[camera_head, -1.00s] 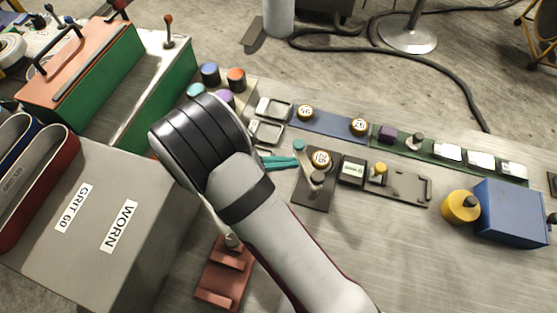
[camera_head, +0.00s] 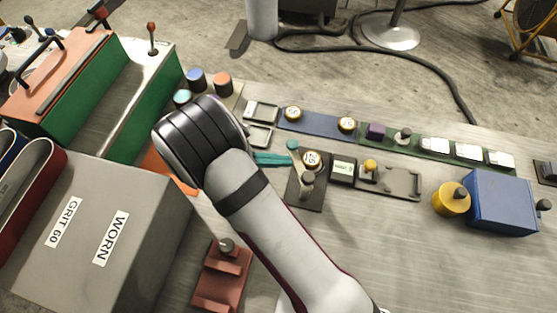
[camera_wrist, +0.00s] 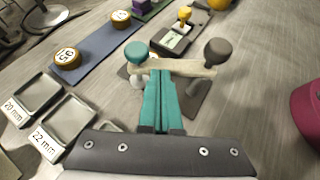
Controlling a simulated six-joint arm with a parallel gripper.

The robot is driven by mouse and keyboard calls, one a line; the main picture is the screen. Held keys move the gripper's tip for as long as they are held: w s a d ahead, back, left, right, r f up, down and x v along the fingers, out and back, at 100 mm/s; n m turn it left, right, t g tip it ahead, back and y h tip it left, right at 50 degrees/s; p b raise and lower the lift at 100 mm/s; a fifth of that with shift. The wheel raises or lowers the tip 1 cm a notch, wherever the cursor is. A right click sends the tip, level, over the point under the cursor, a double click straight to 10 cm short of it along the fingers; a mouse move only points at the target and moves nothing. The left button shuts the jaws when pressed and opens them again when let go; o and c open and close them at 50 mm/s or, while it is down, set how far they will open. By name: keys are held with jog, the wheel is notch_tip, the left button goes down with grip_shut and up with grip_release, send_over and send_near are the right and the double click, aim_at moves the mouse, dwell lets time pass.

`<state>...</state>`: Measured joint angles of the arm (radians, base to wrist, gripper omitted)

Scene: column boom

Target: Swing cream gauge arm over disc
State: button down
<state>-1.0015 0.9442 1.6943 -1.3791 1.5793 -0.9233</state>
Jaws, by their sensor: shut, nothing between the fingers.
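The cream gauge arm (camera_wrist: 185,67) runs between a teal knob (camera_wrist: 137,51) and a grey pivot knob (camera_wrist: 217,50) in the wrist view. In the head view, it stands on a dark plate (camera_head: 301,202), with its teal knob (camera_head: 293,146) up and left of the pivot (camera_head: 307,180). The white-faced disc (camera_head: 311,160) with a gold rim lies just right of the arm; the wrist view does not show it clearly. My gripper (camera_wrist: 158,78) is shut, its teal fingertips at the arm's near side between the knobs, seemingly touching it. They also show in the head view (camera_head: 289,160).
A display block (camera_head: 343,171) and a grey fixture with a yellow knob (camera_head: 370,165) stand right of the plate. Metal trays (camera_wrist: 66,120) and a blue mat with round pieces (camera_wrist: 90,45) lie on the other side. A grey box (camera_head: 150,215) stands left.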

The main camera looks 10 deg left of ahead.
aim_at(291, 150)
jog(key=w+m+g, duration=0.1)
jog(key=d+m+g+h, duration=0.1)
jog(key=m+g, duration=0.1)
jog(key=w+d+m+g, duration=0.1)
jog(key=shift+w+m+g+h, duration=0.3)
jog(key=shift+m+g, duration=0.1)
jog(key=shift+w+d, duration=0.25)
jog(key=shift+d, duration=0.15)
dwell(0.3)
